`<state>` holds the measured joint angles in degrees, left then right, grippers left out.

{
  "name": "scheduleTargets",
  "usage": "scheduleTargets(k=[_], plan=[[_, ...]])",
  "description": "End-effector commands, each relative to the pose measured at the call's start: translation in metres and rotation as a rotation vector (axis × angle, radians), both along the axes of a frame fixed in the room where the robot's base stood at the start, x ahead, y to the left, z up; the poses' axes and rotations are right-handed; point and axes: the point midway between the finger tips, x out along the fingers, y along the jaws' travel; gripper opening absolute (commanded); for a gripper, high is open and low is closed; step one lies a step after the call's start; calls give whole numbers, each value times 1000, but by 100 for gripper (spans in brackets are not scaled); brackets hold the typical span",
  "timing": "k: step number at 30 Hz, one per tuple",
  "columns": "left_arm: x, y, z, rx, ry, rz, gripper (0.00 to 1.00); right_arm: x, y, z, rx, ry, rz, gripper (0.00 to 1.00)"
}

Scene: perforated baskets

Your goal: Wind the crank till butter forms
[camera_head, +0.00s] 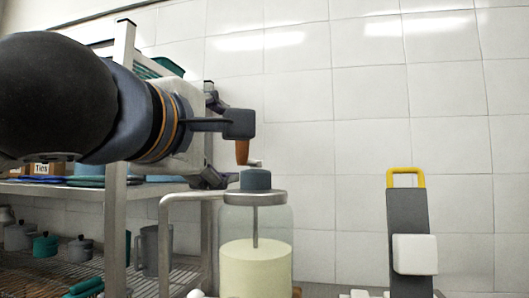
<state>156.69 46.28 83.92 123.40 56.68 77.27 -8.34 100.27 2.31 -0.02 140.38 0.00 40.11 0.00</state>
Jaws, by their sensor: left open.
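The butter churn is a clear glass jar (275,217) with a grey lid housing (256,180) and a rod running down inside. Pale cream-coloured liquid (256,267) fills its lower part, with a flat, even top. The crank has an upright orange-brown grip (242,152) above and slightly left of the lid. My left gripper (227,150) comes in from the left with its fingers apart. Its upper finger reaches over the top of the grip and hides it. I cannot tell whether they touch. My right gripper is out of view.
A metal shelf rack (117,210) with pots (45,245) and trays stands behind at left. A grey metal bar (165,235) bends beside the jar. A dark upright piece with a yellow handle (407,172) and white block (414,254) stands at right. Open space lies between it and the jar.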

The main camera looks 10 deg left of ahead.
Motion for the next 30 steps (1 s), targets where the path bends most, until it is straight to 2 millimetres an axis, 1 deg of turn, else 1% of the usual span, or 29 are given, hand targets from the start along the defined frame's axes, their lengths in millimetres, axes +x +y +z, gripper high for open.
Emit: scheduleTargets(k=[1,6,9,12,16,23,24,26,27,29,30], plan=[[13,0,-3,0,7,2,68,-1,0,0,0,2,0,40],[59,-2,-3,1,7,3,68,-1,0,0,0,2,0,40],[80,-3,-3,1,5,1,68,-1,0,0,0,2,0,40],[94,-4,-2,2,3,0,68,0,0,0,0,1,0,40],[102,-4,-2,2,2,0,68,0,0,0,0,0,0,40],[103,-4,-1,2,2,0,68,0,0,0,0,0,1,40],[103,-4,-1,2,2,0,59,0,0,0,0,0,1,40],[103,-4,-1,2,2,0,46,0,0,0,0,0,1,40],[103,-4,-1,2,2,0,37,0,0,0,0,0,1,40],[103,-4,-1,2,2,0,23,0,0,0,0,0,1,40],[103,-4,-1,2,2,0,14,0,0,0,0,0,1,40]])
